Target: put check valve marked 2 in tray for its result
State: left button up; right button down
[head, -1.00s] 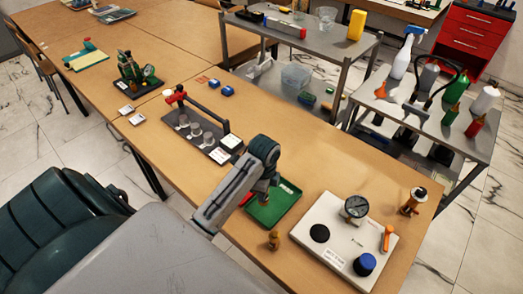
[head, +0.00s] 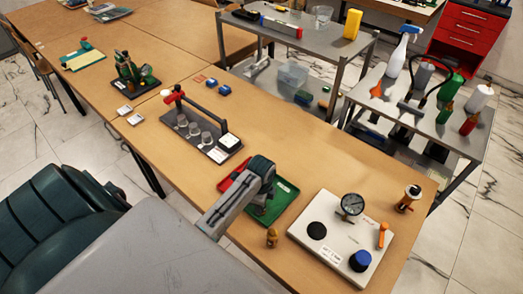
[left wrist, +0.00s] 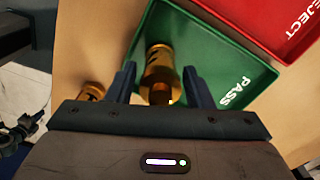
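A brass check valve (left wrist: 160,72) is between the fingers of my left gripper (left wrist: 160,78), over the green tray marked PASS (left wrist: 222,50). Slim gaps show between the valve and both fingers, so the gripper looks open around it. I cannot tell whether the valve touches the tray floor. In the head view my left gripper (head: 259,206) is low over the green tray (head: 287,203), its fingers mostly hidden. The red tray marked REJECT (left wrist: 285,15) adjoins it; it also shows in the head view (head: 229,183). No valve number is readable. My right gripper is out of view.
A second brass valve (head: 271,238) stands on the table close to the green tray. Another (head: 408,200) stands beyond the white gauge rig (head: 325,257). A dark rack with glasses (head: 203,130) is behind the trays.

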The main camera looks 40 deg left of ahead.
pick_arm(q)
jog(key=shift+o, duration=0.4)
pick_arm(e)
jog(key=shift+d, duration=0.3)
pick_arm(q)
jog(key=shift+r, duration=0.3)
notch_tip(320, 180, up, 9)
jog(key=b, duration=0.3)
jog(key=shift+r, duration=0.15)
jog(key=shift+r+p, duration=0.65)
jog(key=shift+r, duration=0.5)
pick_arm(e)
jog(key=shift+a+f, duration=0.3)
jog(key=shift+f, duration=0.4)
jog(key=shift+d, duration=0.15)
